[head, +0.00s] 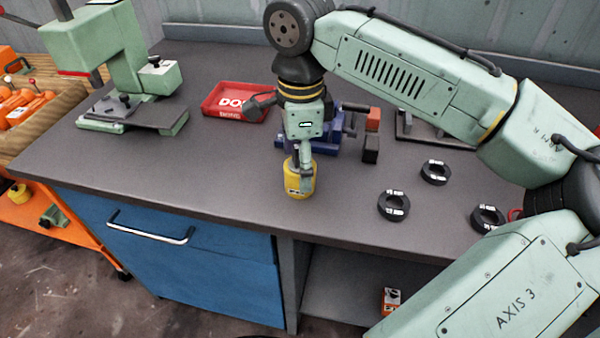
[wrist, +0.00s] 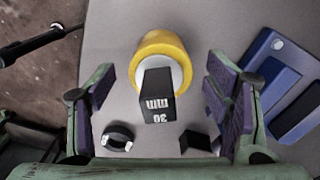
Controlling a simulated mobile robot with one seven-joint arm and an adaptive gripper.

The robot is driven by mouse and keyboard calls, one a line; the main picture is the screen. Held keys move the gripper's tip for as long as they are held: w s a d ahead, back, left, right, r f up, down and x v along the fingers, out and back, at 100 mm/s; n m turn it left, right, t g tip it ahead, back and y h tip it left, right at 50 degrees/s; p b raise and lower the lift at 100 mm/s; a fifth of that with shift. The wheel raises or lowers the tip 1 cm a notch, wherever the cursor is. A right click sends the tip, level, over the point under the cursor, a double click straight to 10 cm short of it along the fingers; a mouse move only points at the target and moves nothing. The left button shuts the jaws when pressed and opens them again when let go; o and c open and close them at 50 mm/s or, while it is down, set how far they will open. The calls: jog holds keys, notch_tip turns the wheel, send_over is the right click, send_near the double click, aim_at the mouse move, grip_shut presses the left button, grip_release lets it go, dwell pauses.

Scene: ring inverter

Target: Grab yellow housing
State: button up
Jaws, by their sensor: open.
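The yellow housing (head: 299,184) stands upright on the grey bench near its front edge. In the wrist view the yellow housing (wrist: 161,44) shows a yellow rim around a pale inside, ahead of the fingers. A black block marked "30 mm" (wrist: 158,98) overlaps its near side there; I cannot tell whether it sits in the housing or in front of it. My gripper (head: 304,154) is just above and at the housing's top in the head view. In the wrist view my gripper (wrist: 158,84) is open, with purple pads apart on both sides.
A red tray (head: 236,112) and a blue fixture (head: 342,140) stand behind. Red block (head: 373,119) and dark block (head: 371,150) are beside the fixture. Several black rings (head: 393,205) lie to the right. A green press (head: 120,60) stands at the back left. The bench left of the housing is clear.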

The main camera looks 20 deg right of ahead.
jog(key=shift+f, duration=1.35)
jog(key=shift+c, duration=0.5)
jog(key=shift+w+r, duration=0.1)
jog(key=c, duration=1.4)
